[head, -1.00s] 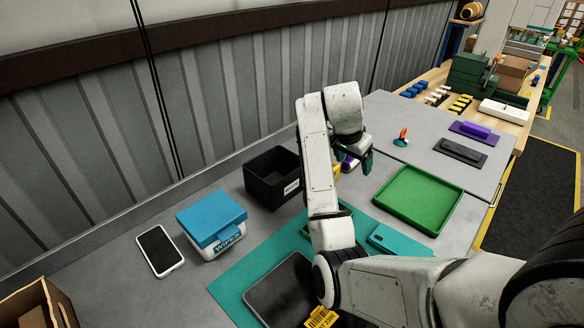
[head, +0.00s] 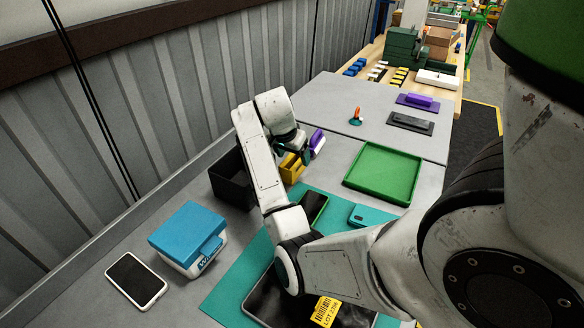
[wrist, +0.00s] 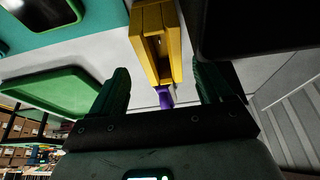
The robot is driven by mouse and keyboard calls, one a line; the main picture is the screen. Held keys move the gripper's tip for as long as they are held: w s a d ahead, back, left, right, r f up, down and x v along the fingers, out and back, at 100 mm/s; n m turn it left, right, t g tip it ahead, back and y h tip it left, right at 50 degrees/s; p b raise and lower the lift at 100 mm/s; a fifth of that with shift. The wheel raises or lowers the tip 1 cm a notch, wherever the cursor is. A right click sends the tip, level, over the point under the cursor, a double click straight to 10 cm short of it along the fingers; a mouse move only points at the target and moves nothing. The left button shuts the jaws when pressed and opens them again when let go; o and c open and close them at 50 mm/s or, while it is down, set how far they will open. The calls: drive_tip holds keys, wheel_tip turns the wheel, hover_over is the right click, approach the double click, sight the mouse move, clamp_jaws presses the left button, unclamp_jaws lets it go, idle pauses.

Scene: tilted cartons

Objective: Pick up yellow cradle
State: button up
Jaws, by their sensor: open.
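The yellow cradle (head: 291,170) stands on the grey table beside a black bin, partly hidden behind my arm. In the wrist view the yellow cradle (wrist: 146,50) is a slotted upright block, ahead of the gap between my fingers. My gripper (head: 300,152) is at the cradle's upper end in the head view, where its fingers are hard to make out. In the wrist view my gripper (wrist: 161,85) has its two green fingers wide apart with nothing held between them. A purple item (head: 317,141) is just beyond the cradle.
The black bin (head: 230,182) stands close on the cradle's left. A green tray (head: 385,173) lies to the right. A blue-lidded wipes box (head: 188,232) and a phone (head: 135,279) are at front left.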

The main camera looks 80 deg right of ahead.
sight(295, 161)
drive_tip(key=shift+p+x, duration=0.35)
drive_tip(key=shift+x, duration=2)
drive_tip(key=shift+w+d, duration=0.1)
drive_tip(key=shift+w, duration=0.05)
drive_tip(key=shift+c, duration=0.4)
drive_tip(key=shift+r, duration=0.1)
drive_tip(key=c, duration=1)
